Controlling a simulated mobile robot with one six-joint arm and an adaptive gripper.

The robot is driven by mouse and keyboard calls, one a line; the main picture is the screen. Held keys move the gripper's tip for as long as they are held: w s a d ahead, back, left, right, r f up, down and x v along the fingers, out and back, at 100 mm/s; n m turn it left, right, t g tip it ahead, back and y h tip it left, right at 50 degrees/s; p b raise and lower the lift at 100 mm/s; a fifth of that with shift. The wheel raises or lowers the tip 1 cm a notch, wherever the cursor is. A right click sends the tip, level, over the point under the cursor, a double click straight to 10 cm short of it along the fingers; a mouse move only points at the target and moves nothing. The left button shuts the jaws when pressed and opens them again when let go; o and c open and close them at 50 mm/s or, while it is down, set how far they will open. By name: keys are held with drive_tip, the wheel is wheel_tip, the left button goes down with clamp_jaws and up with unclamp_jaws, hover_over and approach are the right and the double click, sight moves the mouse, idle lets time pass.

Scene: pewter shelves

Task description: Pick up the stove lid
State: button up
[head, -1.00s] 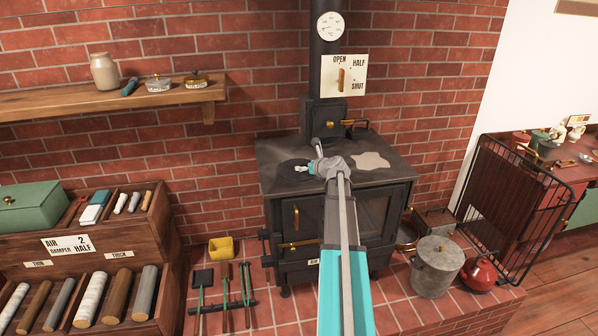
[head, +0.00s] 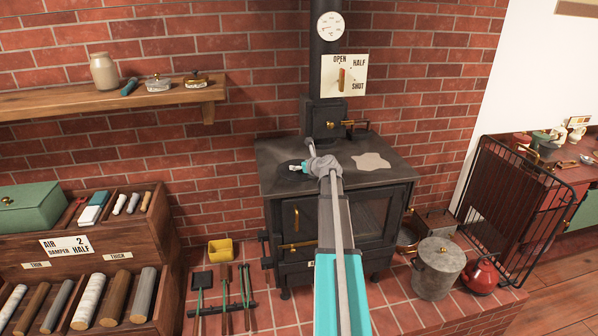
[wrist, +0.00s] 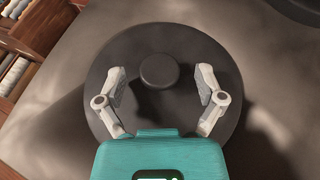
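The stove lid is a dark round disc with a round knob in its middle. It lies flat on the black stove's top (head: 272,150), at the left side. In the wrist view the lid (wrist: 160,118) fills the middle, with its knob (wrist: 159,71) between and slightly beyond my fingertips. My gripper (wrist: 160,84) is open, with one finger on each side of the knob and clear space between. In the head view my gripper (head: 300,168) is over the lid (head: 284,173) and hides part of it. I cannot tell its exact height above the lid.
The stovepipe (head: 326,70) and damper handle (head: 347,124) stand behind. A pale patch (head: 371,161) lies on the stove top's right. A wooden shelf (head: 110,101) is on the brick wall at left. A metal bin (head: 436,270) and red kettle (head: 480,276) stand right.

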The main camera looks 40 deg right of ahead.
clamp_jaws()
drive_tip(key=shift+r, duration=0.15)
idle(0.4)
wheel_tip(320, 180, up, 3)
drive_tip(key=p, duration=0.3)
drive_tip(key=shift+f, duration=0.2)
drive_tip(key=s+a+r+p, duration=0.8)
drive_tip(key=s+r+p, duration=0.2)
drive_tip(key=s, duration=0.1)
drive_tip(key=shift+s, duration=0.15)
drive_tip(key=shift+a, duration=0.1)
idle(0.5)
